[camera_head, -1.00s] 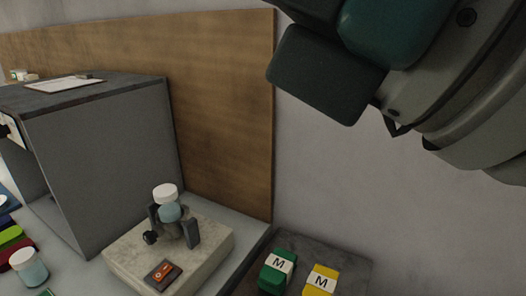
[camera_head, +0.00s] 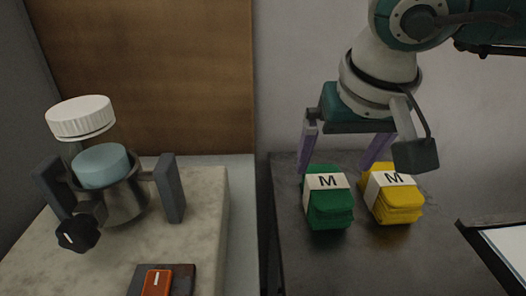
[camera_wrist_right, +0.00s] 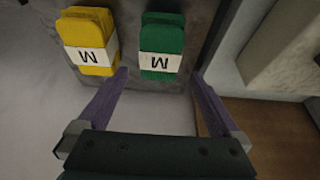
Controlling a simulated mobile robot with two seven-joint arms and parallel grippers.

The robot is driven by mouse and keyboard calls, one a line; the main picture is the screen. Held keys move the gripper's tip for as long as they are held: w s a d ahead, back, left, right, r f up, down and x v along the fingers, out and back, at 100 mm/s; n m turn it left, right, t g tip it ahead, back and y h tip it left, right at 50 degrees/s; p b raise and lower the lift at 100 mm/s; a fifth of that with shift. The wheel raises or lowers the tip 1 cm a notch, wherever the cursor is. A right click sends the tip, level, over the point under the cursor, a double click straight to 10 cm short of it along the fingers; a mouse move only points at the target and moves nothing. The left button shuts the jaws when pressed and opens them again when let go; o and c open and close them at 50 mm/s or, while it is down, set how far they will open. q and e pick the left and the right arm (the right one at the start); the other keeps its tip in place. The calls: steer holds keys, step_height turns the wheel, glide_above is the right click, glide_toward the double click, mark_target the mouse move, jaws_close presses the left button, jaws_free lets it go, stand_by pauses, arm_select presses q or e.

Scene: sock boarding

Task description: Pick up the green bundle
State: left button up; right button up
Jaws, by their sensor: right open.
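The green bundle (camera_head: 328,205) is a folded stack with a white band marked M, lying on the dark surface at the right in the head view. It also shows in the right wrist view (camera_wrist_right: 162,46), ahead of and between the finger lines. My right gripper (camera_head: 338,165) is open, with its purple fingers behind and above the bundle; it holds nothing. In the right wrist view the open fingers (camera_wrist_right: 160,85) stop short of the bundle, with the left fingertip near the yellow bundle's corner. My left gripper is not in view.
A yellow bundle (camera_head: 395,200), also banded M, lies close to the right of the green one. A pale stone block (camera_head: 200,225) with a clamp-like holder and a white-lidded jar (camera_head: 80,118) stands at the left. A dark-framed panel (camera_head: 500,240) is at the right edge.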

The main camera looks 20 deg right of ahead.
mark_target(328, 182)
steer(key=shift+b+x, duration=0.35)
steer(key=shift+x, duration=2.95)
steer(key=shift+s+f+b, duration=0.2)
steer(key=shift+f+b, duration=0.1)
steer(key=shift+b, duration=0.05)
steer(key=c, duration=1.4)
